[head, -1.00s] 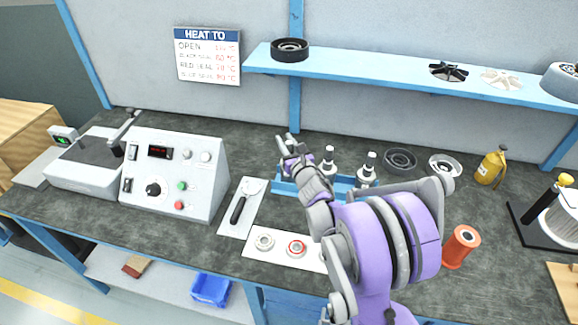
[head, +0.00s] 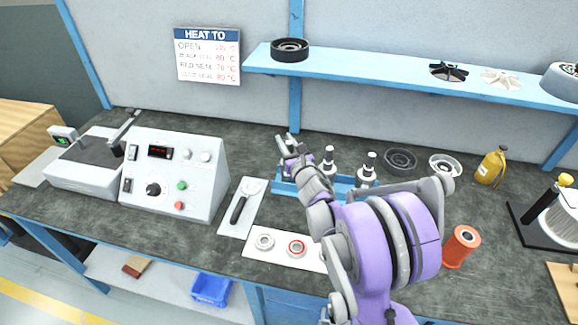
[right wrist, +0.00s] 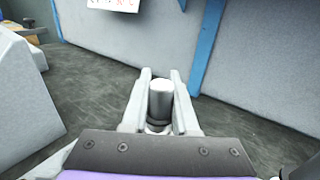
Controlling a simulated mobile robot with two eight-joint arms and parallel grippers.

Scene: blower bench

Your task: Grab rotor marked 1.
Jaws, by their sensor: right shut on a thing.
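My right gripper (head: 287,145) is at the left end of a blue rack (head: 338,186) on the bench. The lower part of that rotor is hidden by my gripper and wrist. Two other rotors, one in the middle (head: 329,157) and one at the right (head: 367,166), stand upright in the rack with bare shaft tops. I cannot read any number mark on them. My left gripper is not in view.
A white mat (head: 280,256) with bearings lies in front. A shelf (head: 385,75) runs above.

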